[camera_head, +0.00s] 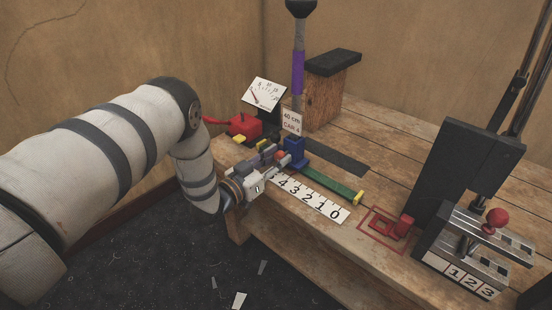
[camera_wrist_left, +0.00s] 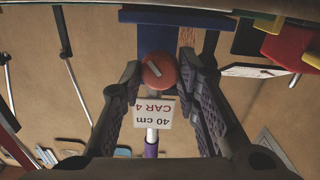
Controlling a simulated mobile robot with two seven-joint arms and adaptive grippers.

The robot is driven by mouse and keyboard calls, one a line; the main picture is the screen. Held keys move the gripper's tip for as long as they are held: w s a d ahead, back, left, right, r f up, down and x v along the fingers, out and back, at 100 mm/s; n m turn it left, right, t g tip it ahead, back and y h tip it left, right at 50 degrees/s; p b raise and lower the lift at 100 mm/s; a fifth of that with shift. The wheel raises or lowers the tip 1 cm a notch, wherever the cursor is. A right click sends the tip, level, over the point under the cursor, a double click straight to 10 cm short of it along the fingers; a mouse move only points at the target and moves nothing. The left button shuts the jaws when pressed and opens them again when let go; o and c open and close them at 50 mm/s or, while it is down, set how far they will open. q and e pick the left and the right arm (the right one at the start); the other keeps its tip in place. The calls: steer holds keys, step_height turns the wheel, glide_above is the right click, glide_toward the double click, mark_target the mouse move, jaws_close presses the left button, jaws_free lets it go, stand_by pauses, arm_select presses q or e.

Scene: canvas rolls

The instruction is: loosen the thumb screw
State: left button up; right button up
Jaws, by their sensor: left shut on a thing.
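The thumb screw (camera_wrist_left: 158,70) is a round red knob with a pale slot line, at the front of a blue block (camera_wrist_left: 160,40) in the left wrist view. The blue block (camera_head: 293,149) also shows in the head view, at the foot of a post with a purple band (camera_head: 298,72). My left gripper (camera_head: 279,163) is at the block's near left side. In the left wrist view its two dark ridged fingers (camera_wrist_left: 160,72) are on either side of the red knob and shut on it. My right gripper is in neither view.
A card reading "40 cm CAR 4" (camera_head: 291,122) is on the post. A number strip (camera_head: 312,198) and a green rail (camera_head: 332,183) lie in front. A dial (camera_head: 264,92) and red box (camera_head: 243,126) stand behind. A red-knobbed lever (camera_head: 497,217) stands right.

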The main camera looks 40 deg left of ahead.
arm_select(q)
steer(key=n, duration=0.3)
steer(key=shift+a, duration=0.1)
steer(key=n, duration=0.2)
steer(key=shift+f+n+p, duration=0.1)
steer(key=shift+n+p, duration=0.2)
steer(key=shift+n, duration=0.1)
steer(key=n, duration=0.5)
steer(key=shift+a+f+n, duration=0.1)
steer(key=shift+n, duration=0.2)
steer(key=n+b, duration=0.1)
steer(key=n, duration=0.5)
steer(key=shift+f+b, duration=0.15)
steer(key=shift+b, duration=0.2)
steer(key=n+b, duration=0.1)
steer(key=n, duration=0.5)
steer(key=shift+b, duration=0.35)
steer(key=o, duration=1.1)
steer(key=shift+o, duration=0.2)
